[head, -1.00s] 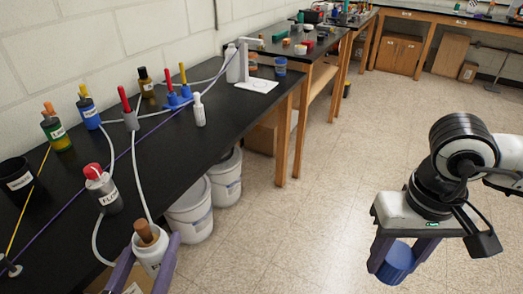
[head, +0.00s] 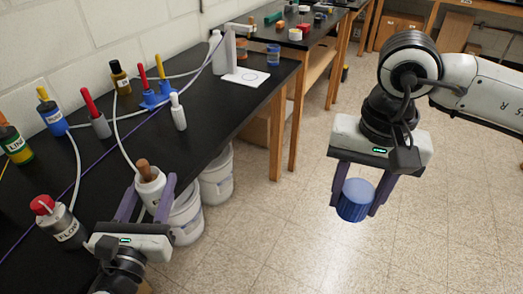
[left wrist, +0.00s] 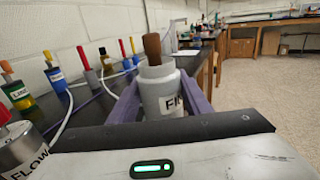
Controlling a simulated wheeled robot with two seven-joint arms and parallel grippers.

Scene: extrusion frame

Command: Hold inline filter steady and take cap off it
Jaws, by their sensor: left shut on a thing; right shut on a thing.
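The inline filter is a white canister (head: 150,184) with a label and a brown stopper-like piece (head: 143,166) on top. It is upright between the purple fingers of my left gripper (head: 147,193), which is shut on it near the bench's front edge. In the left wrist view the filter (left wrist: 159,88) shows a label starting "FI"; the rest is hidden. A ribbed blue cap (head: 355,200) is held between the fingers of my right gripper (head: 358,193), shut on it over open floor. The cap is well apart from the filter, to its right.
The black bench (head: 225,115) bears a red-capped "FLOW" canister (head: 58,222), several bottles, a white squeeze bottle (head: 178,112) and loose hoses. White buckets (head: 216,175) stand below its front edge. The floor (head: 285,225) between my grippers is clear.

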